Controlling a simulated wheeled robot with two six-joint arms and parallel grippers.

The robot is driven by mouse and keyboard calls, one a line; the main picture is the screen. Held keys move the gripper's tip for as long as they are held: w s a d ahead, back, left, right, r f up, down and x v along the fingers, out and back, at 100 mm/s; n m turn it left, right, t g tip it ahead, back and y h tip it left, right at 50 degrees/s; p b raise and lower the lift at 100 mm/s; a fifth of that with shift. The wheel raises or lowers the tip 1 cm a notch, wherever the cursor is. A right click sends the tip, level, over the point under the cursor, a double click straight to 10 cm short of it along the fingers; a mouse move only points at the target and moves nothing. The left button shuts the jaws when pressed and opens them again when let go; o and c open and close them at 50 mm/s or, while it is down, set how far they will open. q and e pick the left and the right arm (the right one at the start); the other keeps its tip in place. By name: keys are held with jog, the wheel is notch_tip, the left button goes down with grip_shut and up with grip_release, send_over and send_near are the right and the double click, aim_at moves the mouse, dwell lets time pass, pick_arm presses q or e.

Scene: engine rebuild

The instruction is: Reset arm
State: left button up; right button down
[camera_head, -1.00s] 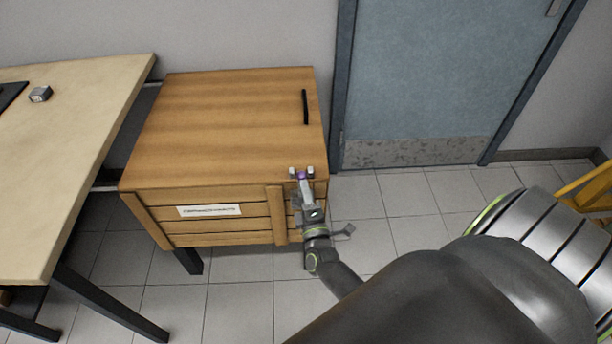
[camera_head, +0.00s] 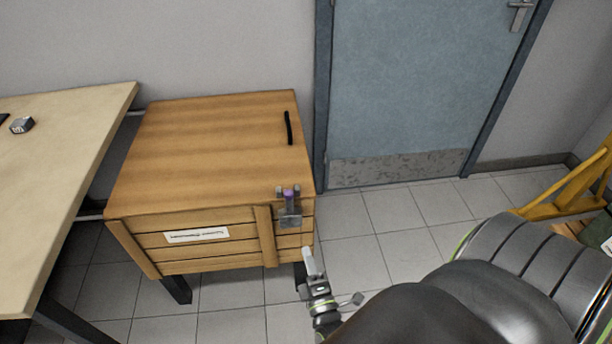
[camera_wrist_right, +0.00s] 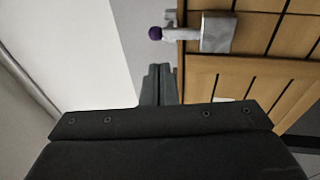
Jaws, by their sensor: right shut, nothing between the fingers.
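My right gripper (camera_head: 311,262) is shut and empty. It is in front of the wooden crate's right front corner, below and apart from the latch. Its closed fingers (camera_wrist_right: 158,84) show together in the right wrist view. The wooden crate (camera_head: 205,150) has its lid down, with a black handle (camera_head: 288,128) on top. A grey metal latch (camera_head: 290,214) with a purple tip is on the crate's front near the right edge. The latch also shows in the right wrist view (camera_wrist_right: 218,33), beyond the fingertips. My left gripper is not in view.
A pale table (camera_head: 70,170) with a small grey metal block (camera_head: 22,125) stands at the left. A blue door (camera_head: 415,80) is behind at the right. A yellow frame (camera_head: 565,195) stands at the far right. Tiled floor (camera_head: 385,220) is clear between crate and door.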

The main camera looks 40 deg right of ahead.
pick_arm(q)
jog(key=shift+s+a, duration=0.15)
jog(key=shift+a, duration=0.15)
pick_arm(e)
jog(key=shift+f, duration=0.1)
jog(key=s+a+f+m+g+y+p, duration=0.1)
jog(key=s+f+m+g+y, duration=0.3)
jog(key=f, duration=0.6)
jog(key=s+a+f+m+g+y+p, duration=0.15)
jog(key=s+f+g, duration=0.3)
jog(key=f, duration=0.65)
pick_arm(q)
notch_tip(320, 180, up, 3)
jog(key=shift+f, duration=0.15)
pick_arm(e)
jog(key=s+d+f+m+g, duration=0.1)
jog(key=s+f+m+g, duration=0.2)
jog(key=s, duration=0.4)
jog(key=s+d+f+m+g, duration=0.1)
jog(key=s+f+m+g, duration=0.2)
jog(key=s, duration=0.5)
jog(key=s+d+f+m+g+y, duration=0.1)
jog(key=s+d+f+m+g, duration=0.1)
jog(key=s, duration=0.6)
notch_tip(320, 180, down, 3)
jog(key=shift+r+m+g, duration=0.15)
jog(key=shift+m+g, duration=0.3)
jog(key=shift+g, duration=0.2)
